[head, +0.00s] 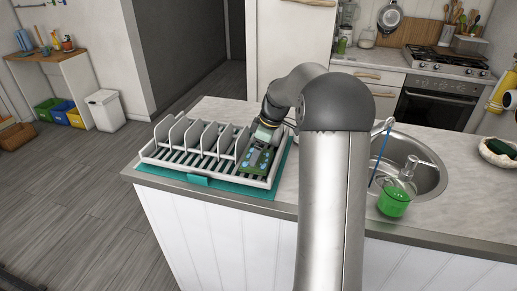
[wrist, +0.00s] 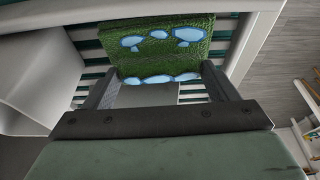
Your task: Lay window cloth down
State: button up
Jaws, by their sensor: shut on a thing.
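The window cloth (head: 256,160) is green with pale blue patches. It is at the right end of the white dish rack (head: 165,158), over the slats. In the wrist view the cloth (wrist: 165,45) spans the gap between the fingertips and extends past them, with slats behind it. My gripper (head: 261,148) points down into the rack and is shut on the cloth, one finger at each side in the wrist view (wrist: 160,80). I cannot tell whether the cloth touches the slats.
The rack's upright dividers stand left of the cloth. A teal mat (head: 196,181) lies under the rack. On the right are a sink (head: 433,178), a glass vessel of green liquid (head: 393,202) and a bowl (head: 497,152). Bare counter (head: 465,210) lies around the sink.

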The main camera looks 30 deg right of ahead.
jog(key=shift+f, duration=0.25)
jog(key=o, duration=1)
jog(key=shift+c, duration=0.2)
jog(key=shift+r, duration=0.1)
jog(key=b+v, duration=0.1)
jog(key=v, duration=1.6)
jog(key=shift+r, duration=0.25)
jog(key=s+a+f+m+g+h, duration=0.1)
jog(key=s+a+f+m, duration=0.15)
jog(key=s+a, duration=0.35)
jog(key=s+a+f+m+h, duration=0.15)
jog(key=s+a+f, duration=0.25)
jog(key=a, duration=0.5)
jog(key=s+a+f+m, duration=0.2)
jog(key=s+f, duration=0.4)
jog(key=s, duration=0.3)
jog(key=s+a+f+m, duration=0.3)
jog(key=s+a+f, duration=0.1)
jog(key=s, duration=0.5)
jog(key=shift+s+a+f+m+g, duration=0.3)
jog(key=shift+s+a+f+g, duration=0.1)
jog(key=shift+f, duration=0.5)
